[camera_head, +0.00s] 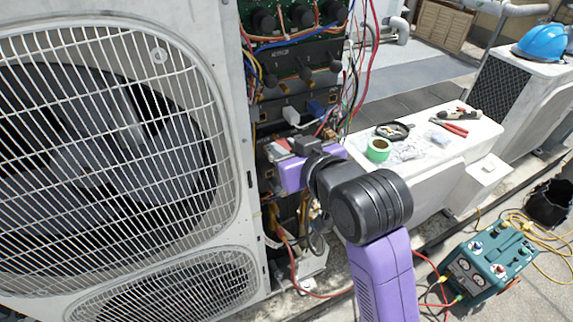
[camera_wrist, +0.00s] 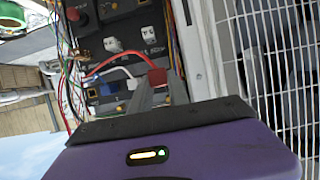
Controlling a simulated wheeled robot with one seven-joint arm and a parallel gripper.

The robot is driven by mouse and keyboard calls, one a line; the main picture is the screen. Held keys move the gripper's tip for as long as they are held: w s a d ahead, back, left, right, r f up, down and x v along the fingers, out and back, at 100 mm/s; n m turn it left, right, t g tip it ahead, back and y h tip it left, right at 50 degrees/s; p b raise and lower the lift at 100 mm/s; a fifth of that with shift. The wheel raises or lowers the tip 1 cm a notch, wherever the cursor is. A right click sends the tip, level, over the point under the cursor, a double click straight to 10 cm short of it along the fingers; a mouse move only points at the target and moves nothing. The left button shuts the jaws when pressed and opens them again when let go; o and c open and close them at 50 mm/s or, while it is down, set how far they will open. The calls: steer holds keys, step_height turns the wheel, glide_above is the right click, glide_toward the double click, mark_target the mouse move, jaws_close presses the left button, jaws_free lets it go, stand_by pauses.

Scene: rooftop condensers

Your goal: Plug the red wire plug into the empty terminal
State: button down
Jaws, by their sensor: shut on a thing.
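The red wire plug (camera_wrist: 157,77) sits between my gripper's fingers (camera_wrist: 160,88) in the wrist view, with its red wire curving off to the left. My gripper is shut on the plug, in front of the open electrical panel (camera_wrist: 135,20). In the head view, my gripper (camera_head: 276,152) reaches into the lower part of the panel (camera_head: 297,58). I cannot tell which terminal is empty. The red plug's front end is hidden, so contact with a terminal cannot be seen.
Loose coloured wires (camera_head: 352,75) hang along the panel's right edge. The condenser's fan grille (camera_head: 110,140) stands close on the left. A white unit top (camera_head: 470,135) on the right holds green tape (camera_head: 378,150) and red pliers (camera_head: 450,127). A teal gauge box (camera_head: 490,262) stands on the floor.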

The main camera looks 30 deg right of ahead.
mark_target(274, 135)
steer(key=shift+w+b, duration=0.95)
steer(key=shift+w, duration=2.1)
steer(key=shift+w, duration=1.75)
steer(key=c, duration=1.2)
jaws_free()
steer(key=shift+s, duration=0.1)
